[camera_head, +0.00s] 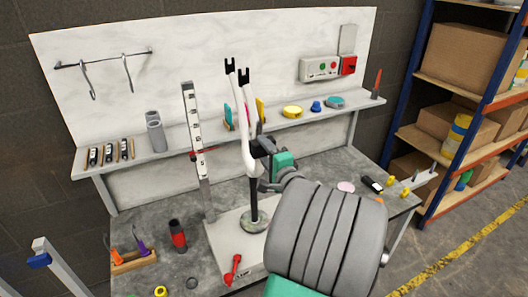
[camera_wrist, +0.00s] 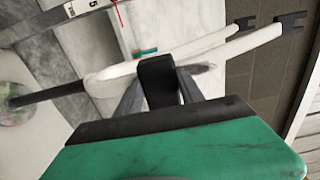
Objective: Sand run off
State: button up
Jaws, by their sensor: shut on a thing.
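A white two-legged fork (camera_head: 247,150) stands upright on a dark post (camera_head: 254,195) with a round base, its black dropout ends at the top. In the wrist view the fork (camera_wrist: 230,45) lies across the upper part of the picture. My gripper (camera_head: 262,147) is beside the fork at about the middle of its height. In the wrist view my gripper (camera_wrist: 160,88) is shut on a small dark block (camera_wrist: 157,75), which is at the fork's white surface. I cannot tell whether the block touches it. The run is not visible.
An upright scale (camera_head: 196,140) with a red marker stands left of the fork. A shelf behind holds a yellow disc (camera_head: 292,111) and a blue piece (camera_head: 315,106). A red-and-black tool (camera_head: 178,236) and a red tool (camera_head: 233,270) are on the bench. Storage racks (camera_head: 450,90) stand right.

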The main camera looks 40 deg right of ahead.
jog(key=shift+w+r+p, duration=0.1)
jog(key=shift+r+p, duration=3.5)
jog(key=shift+r, duration=1.15)
notch_tip(320, 180, down, 15)
jog(key=b, duration=1.3)
jog(key=shift+r, duration=0.1)
jog(key=b+v, duration=0.1)
jog(key=v, duration=0.5)
jog(key=shift+r, duration=0.1)
jog(key=v, duration=0.3)
